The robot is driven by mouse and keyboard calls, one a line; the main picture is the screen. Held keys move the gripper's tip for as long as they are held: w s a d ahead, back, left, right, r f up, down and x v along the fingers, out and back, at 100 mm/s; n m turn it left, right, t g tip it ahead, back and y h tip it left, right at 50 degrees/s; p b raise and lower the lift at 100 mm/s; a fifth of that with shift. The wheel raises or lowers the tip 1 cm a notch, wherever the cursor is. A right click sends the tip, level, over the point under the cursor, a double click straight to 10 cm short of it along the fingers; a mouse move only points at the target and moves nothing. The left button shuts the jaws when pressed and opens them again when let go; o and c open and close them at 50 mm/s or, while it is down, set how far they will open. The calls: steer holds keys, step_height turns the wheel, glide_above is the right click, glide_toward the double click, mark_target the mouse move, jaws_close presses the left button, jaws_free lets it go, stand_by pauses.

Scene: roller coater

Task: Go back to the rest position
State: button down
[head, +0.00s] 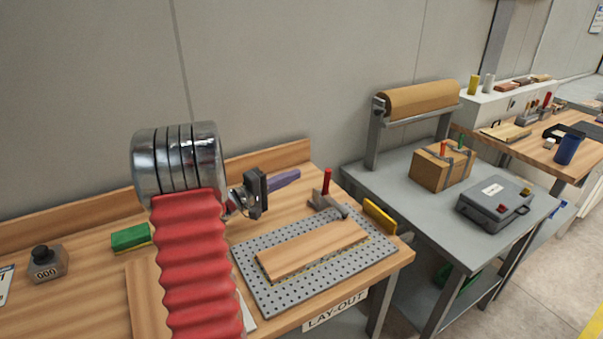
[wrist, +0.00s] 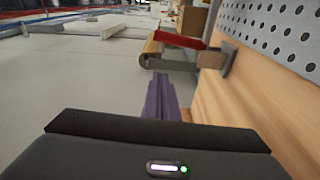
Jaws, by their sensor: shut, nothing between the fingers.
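My gripper (head: 284,180) shows in the head view above the back of the wooden bench (head: 280,155), reaching right from my red-sleeved arm. Its purple fingers are together with nothing between them. They also show in the wrist view (wrist: 160,98), just beyond the black gripper body. The gripper is apart from the clamp with a red handle (head: 327,190), which stands to its right at the back of the perforated plate (head: 262,288). In the wrist view the red handle (wrist: 178,40) is beyond the fingertips. My arm hides part of the bench.
A wooden board (head: 310,248) lies on the perforated plate, with a yellow piece (head: 379,216) at the plate's right. A green sponge (head: 130,237) and a dark-capped bottle (head: 46,263) are at left. The grey table (head: 400,180) at right bears a paper roll (head: 420,98), box (head: 442,168) and case (head: 493,202).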

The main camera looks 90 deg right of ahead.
steer(key=shift+v, duration=0.9)
steer(key=w+a+r+n+t+y, duration=0.2)
steer(key=w+a+t, duration=0.3)
steer(key=w+a, duration=0.85)
steer(key=w+a+r+n+t+y, duration=0.2)
steer(key=w+a+t, duration=0.3)
steer(key=w+a, duration=0.8)
steer(key=w+a+n+t+y, duration=0.1)
steer(key=a+n+t+y, duration=0.2)
steer(key=a, duration=1.6)
steer(key=w+a+r+n+t+y, duration=0.1)
steer(key=a+n+t+y, duration=0.2)
steer(key=a, duration=1.6)
steer(key=t+y, duration=0.1)
steer(key=t, duration=0.2)
steer(key=shift+w+n+t+y, duration=0.3)
steer(key=shift+w+n, duration=0.1)
steer(key=shift+a, duration=0.1)
